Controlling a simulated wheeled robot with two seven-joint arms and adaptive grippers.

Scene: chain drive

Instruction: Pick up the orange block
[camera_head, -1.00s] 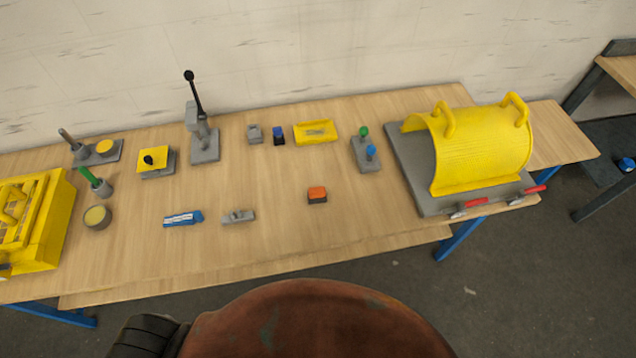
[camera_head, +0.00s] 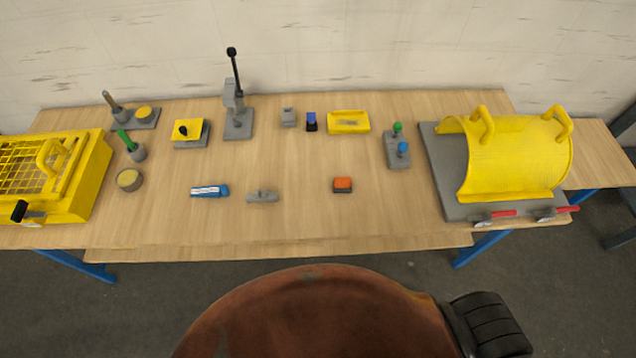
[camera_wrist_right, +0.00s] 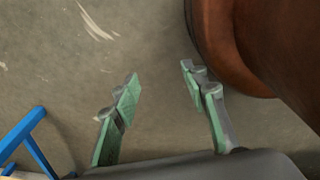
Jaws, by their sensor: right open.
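The orange block (camera_head: 343,183) has a dark lower part and sits on the wooden table, right of the middle and toward the front edge in the head view. My right gripper (camera_wrist_right: 160,82) shows in the right wrist view, open and empty, with its two green-padded fingers apart above the grey floor. It is away from the block, which is not in that view. My left gripper is in neither view.
A grey clamp piece (camera_head: 262,196) and a blue tool (camera_head: 210,191) lie left of the block. A yellow hood (camera_head: 510,160) stands at right. Table around the block is clear.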

